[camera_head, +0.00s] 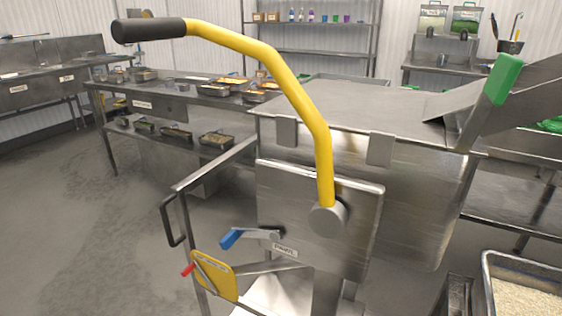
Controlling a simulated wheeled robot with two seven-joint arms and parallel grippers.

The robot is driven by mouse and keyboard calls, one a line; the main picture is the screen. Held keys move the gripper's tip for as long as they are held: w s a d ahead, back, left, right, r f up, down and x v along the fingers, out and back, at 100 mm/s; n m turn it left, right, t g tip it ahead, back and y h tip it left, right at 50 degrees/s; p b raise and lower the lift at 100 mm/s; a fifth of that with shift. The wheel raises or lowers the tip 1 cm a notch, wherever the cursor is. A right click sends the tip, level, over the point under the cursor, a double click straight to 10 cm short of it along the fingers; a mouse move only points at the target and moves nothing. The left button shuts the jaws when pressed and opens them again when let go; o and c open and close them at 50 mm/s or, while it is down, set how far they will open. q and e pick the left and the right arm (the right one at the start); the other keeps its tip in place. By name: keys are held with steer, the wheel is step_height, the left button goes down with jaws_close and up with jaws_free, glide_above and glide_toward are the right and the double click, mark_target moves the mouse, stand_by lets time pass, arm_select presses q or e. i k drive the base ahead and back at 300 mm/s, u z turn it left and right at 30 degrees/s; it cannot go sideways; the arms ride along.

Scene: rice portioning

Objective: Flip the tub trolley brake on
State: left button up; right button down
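A yellow plate (222,283) with a small red-tipped lever (188,269) is on the steel frame at lower left. Its label is too small to read. A blue-handled lever (230,239) sticks out to the left from a steel panel (350,250). A rectangular steel tub (535,262) holding white rice is at the lower right, cut off by the picture edge. Whether it rides on a trolley, and which lever is the trolley brake, I cannot tell. Neither of my grippers is in view.
A long yellow lever (290,85) with a black grip arches from the steel machine (420,170) across the middle. A green-tipped part (503,80) rises at right. A steel table (180,105) with food pans stands behind. The floor (60,210) at left is clear.

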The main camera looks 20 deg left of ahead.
mark_target(194, 265)
steer(key=u, duration=2.9)
steer(key=i, duration=0.75)
steer(key=z, duration=2.4)
